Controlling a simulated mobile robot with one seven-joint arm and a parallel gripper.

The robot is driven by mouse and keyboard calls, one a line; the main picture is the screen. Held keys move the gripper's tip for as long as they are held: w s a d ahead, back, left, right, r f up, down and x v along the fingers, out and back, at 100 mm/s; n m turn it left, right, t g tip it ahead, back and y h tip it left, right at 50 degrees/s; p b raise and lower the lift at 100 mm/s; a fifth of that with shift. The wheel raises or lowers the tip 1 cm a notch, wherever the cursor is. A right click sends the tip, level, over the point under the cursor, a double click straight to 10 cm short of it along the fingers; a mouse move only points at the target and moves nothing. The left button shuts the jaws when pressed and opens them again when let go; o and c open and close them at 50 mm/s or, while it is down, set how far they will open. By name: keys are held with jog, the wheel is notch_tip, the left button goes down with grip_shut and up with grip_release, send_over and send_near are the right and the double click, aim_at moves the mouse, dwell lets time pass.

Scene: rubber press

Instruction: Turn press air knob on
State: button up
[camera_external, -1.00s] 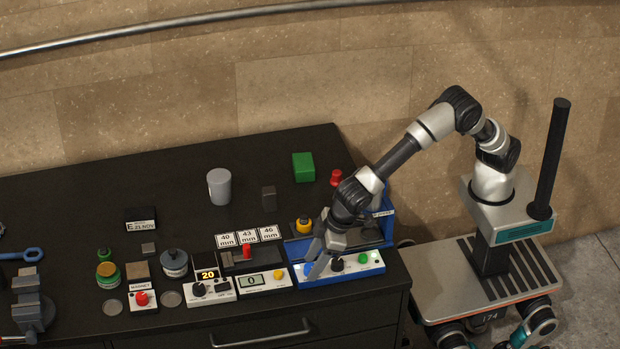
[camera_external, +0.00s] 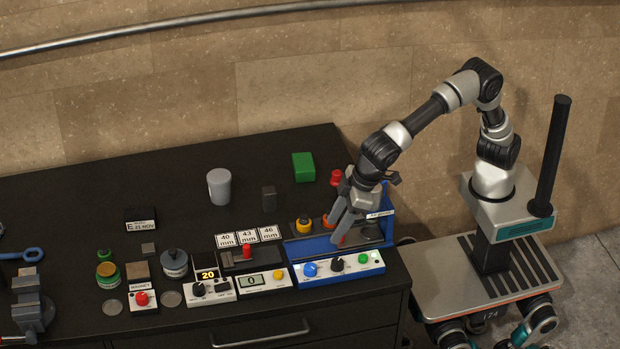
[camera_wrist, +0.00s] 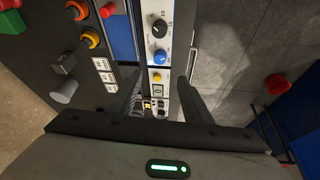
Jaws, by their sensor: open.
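The blue press (camera_external: 330,244) stands at the right end of the black bench, with a white control panel (camera_external: 350,267) along its front. The panel carries a blue knob (camera_external: 311,269), a black knob (camera_external: 337,264) and a green button (camera_external: 363,257). The blue knob also shows in the wrist view (camera_wrist: 161,57), beside the black knob (camera_wrist: 159,28). The pictures do not make clear which knob is for air. My gripper (camera_external: 342,238) is open and empty, above the press and apart from the knobs. In the wrist view its fingers (camera_wrist: 164,66) flank the blue knob's line of sight.
Left of the press are a display box (camera_external: 264,281) with a yellow button and a box (camera_external: 210,290) reading 20. A green block (camera_external: 303,167) and grey cup (camera_external: 219,187) stand farther back.

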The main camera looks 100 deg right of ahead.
jog(key=shift+v, duration=1.25)
jog(key=s+d+r+y+p, duration=0.1)
jog(key=s+d+r+p, duration=0.3)
jog(key=s+d+r, duration=0.45)
jog(key=s+d+r+y+p, duration=0.1)
jog(key=s+d+r+p, duration=0.35)
jog(key=s+d, duration=0.55)
jog(key=s+d+n+t+p, duration=0.1)
jog(key=s+d+p, duration=0.1)
jog(key=s, duration=1)
jog(key=shift+f+n+h, duration=0.25)
jog(key=shift+n+h, duration=0.05)
jog(key=shift+s, duration=0.1)
notch_tip(320, 180, down, 27)
jog(key=b, duration=2.6)
jog(key=shift+b, duration=0.3)
